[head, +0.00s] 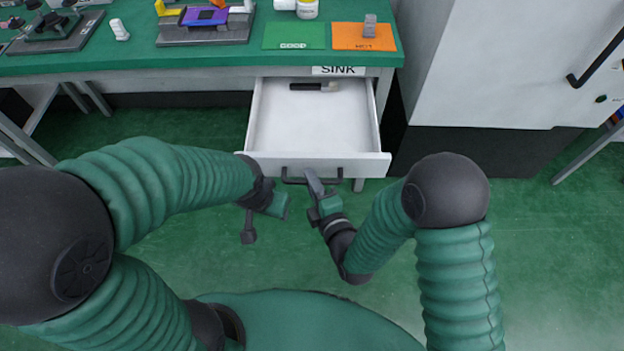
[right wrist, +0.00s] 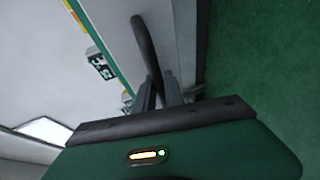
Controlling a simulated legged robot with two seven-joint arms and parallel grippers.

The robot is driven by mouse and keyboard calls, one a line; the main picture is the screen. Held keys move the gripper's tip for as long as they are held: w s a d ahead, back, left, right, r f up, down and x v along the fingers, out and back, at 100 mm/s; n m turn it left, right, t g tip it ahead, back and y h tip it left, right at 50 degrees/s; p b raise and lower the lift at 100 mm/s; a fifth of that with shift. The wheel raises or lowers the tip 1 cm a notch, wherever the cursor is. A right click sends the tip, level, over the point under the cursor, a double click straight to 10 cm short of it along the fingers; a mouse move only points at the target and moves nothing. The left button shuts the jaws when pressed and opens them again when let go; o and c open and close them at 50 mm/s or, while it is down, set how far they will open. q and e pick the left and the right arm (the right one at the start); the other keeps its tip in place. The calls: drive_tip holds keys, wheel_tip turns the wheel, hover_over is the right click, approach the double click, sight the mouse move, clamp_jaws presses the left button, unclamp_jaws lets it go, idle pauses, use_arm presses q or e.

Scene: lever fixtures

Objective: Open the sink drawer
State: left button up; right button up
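The white sink drawer (head: 312,130) is pulled well out from under the table, below the SINK label (head: 338,70). Its dark bar handle (head: 294,181) is on the front panel. My right gripper (head: 314,184) is at the right part of the handle. In the right wrist view the handle (right wrist: 147,45) runs down between the gripper's two close fingers (right wrist: 160,94), which look shut on it. My left gripper (head: 258,222) hangs in front of the drawer's left part, apart from the handle; its finger spacing is unclear.
A dark object (head: 314,87) lies at the back inside the drawer. The green table (head: 200,62) bears fixtures, a green COLD mat (head: 293,36) and an orange HOT mat (head: 362,42). A white cabinet (head: 490,70) stands to the right. The green floor ahead is clear.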

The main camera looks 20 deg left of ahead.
drive_tip(key=o, duration=0.4)
drive_tip(key=shift+a+f, duration=0.1)
drive_tip(key=shift+a, duration=0.05)
drive_tip(key=p+v, duration=0.2)
drive_tip(key=v, duration=0.5)
drive_tip(key=shift+s, duration=0.15)
